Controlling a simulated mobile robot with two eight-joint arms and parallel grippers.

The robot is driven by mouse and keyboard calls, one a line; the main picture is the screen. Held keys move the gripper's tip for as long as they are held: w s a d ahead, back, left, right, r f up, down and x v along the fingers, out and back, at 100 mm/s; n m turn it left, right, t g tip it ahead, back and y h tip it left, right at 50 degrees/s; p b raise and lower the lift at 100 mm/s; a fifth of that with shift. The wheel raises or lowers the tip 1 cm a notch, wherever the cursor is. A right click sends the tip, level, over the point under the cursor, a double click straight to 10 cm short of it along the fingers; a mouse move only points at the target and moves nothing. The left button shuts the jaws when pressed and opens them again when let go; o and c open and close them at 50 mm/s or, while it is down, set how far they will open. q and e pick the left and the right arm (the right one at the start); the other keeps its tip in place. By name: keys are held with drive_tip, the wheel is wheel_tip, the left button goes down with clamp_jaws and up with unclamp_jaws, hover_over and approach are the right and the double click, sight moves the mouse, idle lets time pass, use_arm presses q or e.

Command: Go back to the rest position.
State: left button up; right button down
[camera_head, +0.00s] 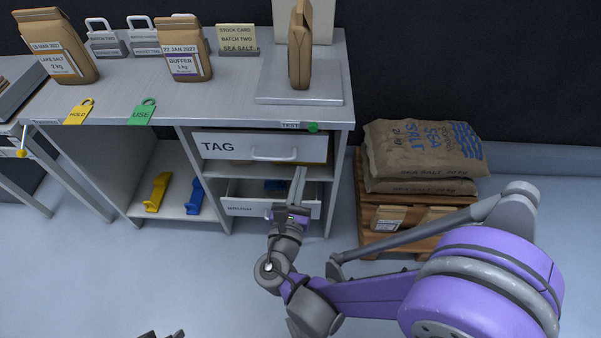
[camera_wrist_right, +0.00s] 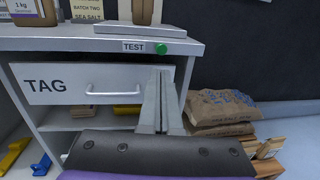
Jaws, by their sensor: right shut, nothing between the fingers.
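My right gripper (camera_head: 298,182) is shut and empty. Its grey fingers point up in front of the bench, near the right part of the lower drawer (camera_head: 240,208), whose label is partly hard to read. In the right wrist view the closed fingers (camera_wrist_right: 161,95) overlap the right end of the TAG drawer (camera_wrist_right: 60,85), with nothing between them. The TAG drawer's front also shows in the head view (camera_head: 225,146). A small dark part at the bottom edge of the head view may belong to my left arm; its fingers cannot be made out.
The bench top (camera_head: 120,98) holds a LAKE SALT bag (camera_head: 58,50), a BUFFER bag (camera_head: 184,50) and another bag (camera_head: 300,50) on a grey plate (camera_head: 300,98). Sea salt sacks (camera_head: 420,150) lie on a wooden pallet (camera_head: 372,240) at right. The floor left of my arm is open.

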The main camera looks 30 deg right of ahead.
idle(0.3)
drive_tip(key=s+d+f+m+g+y, duration=0.3)
drive_tip(key=s+d+f+m+g, duration=0.35)
drive_tip(key=m, duration=0.55)
drive_tip(key=s+a+f+m+g+y, duration=0.35)
drive_tip(key=s+a+m+y, duration=0.55)
drive_tip(key=m, duration=0.6)
use_arm(q)
wheel_tip(320, 180, up, 25)
drive_tip(key=w+t+p, duration=0.1)
drive_tip(key=p, duration=2)
drive_tip(key=shift+w+f+p, duration=0.2)
drive_tip(key=shift+p, duration=0.1)
use_arm(e)
wheel_tip(320, 180, up, 24)
drive_tip(key=a+m+t, duration=0.1)
drive_tip(key=shift+w+a+r, duration=0.25)
drive_tip(key=shift+w+a, duration=0.05)
drive_tip(key=shift+w, duration=0.15)
use_arm(q)
drive_tip(key=shift+s, duration=0.15)
use_arm(e)
drive_tip(key=shift+s, duration=0.15)
